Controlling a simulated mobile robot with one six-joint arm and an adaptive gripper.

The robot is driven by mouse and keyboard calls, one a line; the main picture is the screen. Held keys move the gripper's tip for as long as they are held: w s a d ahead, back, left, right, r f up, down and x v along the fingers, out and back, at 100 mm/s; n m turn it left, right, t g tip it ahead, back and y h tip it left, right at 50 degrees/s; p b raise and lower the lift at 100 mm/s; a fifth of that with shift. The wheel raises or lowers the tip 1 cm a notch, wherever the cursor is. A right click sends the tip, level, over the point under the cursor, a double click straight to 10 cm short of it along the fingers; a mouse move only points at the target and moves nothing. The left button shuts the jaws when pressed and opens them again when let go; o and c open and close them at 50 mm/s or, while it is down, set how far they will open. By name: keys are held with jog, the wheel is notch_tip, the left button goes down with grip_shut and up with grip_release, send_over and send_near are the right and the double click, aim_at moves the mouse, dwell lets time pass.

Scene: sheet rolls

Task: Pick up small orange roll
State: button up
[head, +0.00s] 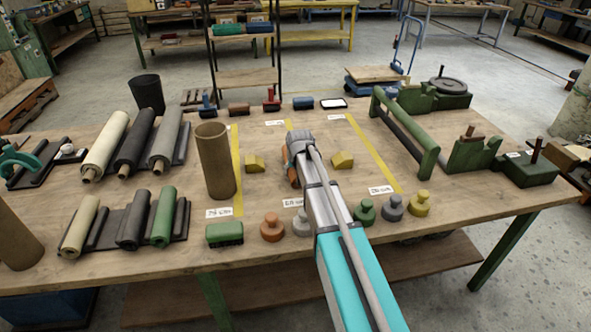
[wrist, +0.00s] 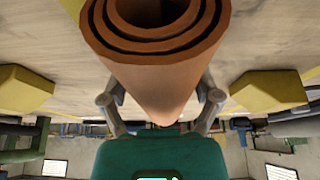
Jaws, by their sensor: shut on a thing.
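The small orange roll (wrist: 155,75) fills the upper middle of the wrist view, its spiral end toward the camera. My gripper (wrist: 160,108) has one finger on each side of the roll and is shut on it. In the head view my arm reaches over the middle of the table, and my gripper (head: 297,150) is partly hidden by its own wrist. Only a sliver of the orange roll (head: 291,174) shows there, left of the wrist. The wrist view shows wood behind the roll; I cannot tell whether the roll touches the table.
Yellow wedge blocks (head: 255,163) (head: 342,160) stand on both sides of my gripper. A tall brown tube (head: 215,160) stands to the left. Several weights, such as an orange one (head: 272,228), line the front edge. Racks of rolls (head: 133,138) lie left; a green roller frame (head: 405,135) stands right.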

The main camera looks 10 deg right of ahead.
jog(key=shift+r+p, duration=1.25)
jog(key=shift+r, duration=0.1)
jog(key=s+r+p, duration=0.1)
jog(key=r+p, duration=0.1)
jog(key=s+d+r+p, duration=0.1)
jog(key=s+r+p, duration=0.1)
jog(key=s+d+r+p, duration=0.1)
jog(key=r+p, duration=0.1)
jog(key=shift+s+d+r+p, duration=0.15)
jog(key=shift+s+r+p, duration=0.1)
jog(key=shift+r+p, duration=0.05)
jog(key=s+d+r+p, duration=0.3)
jog(key=s+d, duration=0.1)
jog(key=s, duration=0.4)
jog(key=shift+r+p, duration=0.3)
jog(key=shift+r, duration=0.05)
jog(key=shift+d, duration=0.1)
